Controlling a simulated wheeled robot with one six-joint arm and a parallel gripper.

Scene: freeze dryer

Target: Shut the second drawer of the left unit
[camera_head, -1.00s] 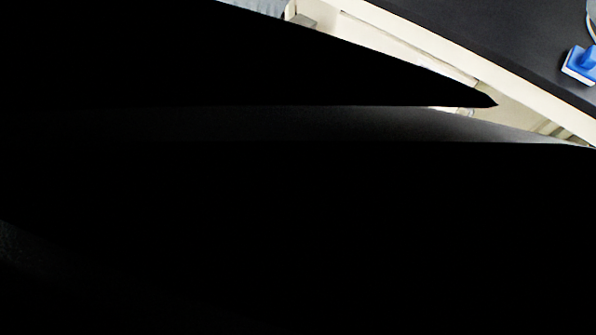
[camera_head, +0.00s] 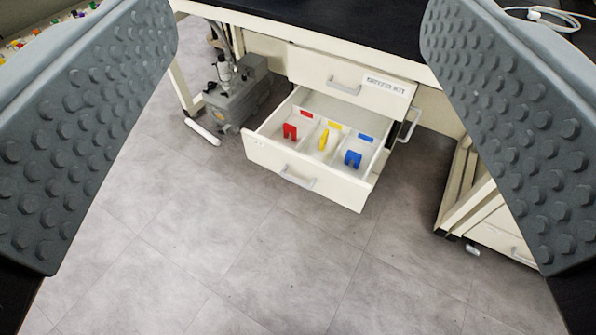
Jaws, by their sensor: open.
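The left unit is a cream drawer unit under a dark-topped bench, with a shut upper drawer (camera_head: 352,77) that has a grey handle and a label. Below it the second drawer (camera_head: 305,171) stands pulled out, its front facing me with a grey handle (camera_head: 298,178). Inside it lie a red piece (camera_head: 290,131), a yellow piece (camera_head: 324,139) and a blue piece (camera_head: 353,158) in separate compartments. My gripper (camera_head: 298,120) is open and empty. Its two grey studded fingers frame the view at left and right, apart from the drawer and nearer the camera.
The black bench top (camera_head: 330,28) overhangs the unit. A grey machine (camera_head: 237,92) stands on the floor left of the drawer. Another cream unit (camera_head: 490,229) is at the right, partly behind my finger. The grey tiled floor (camera_head: 240,265) in front is clear.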

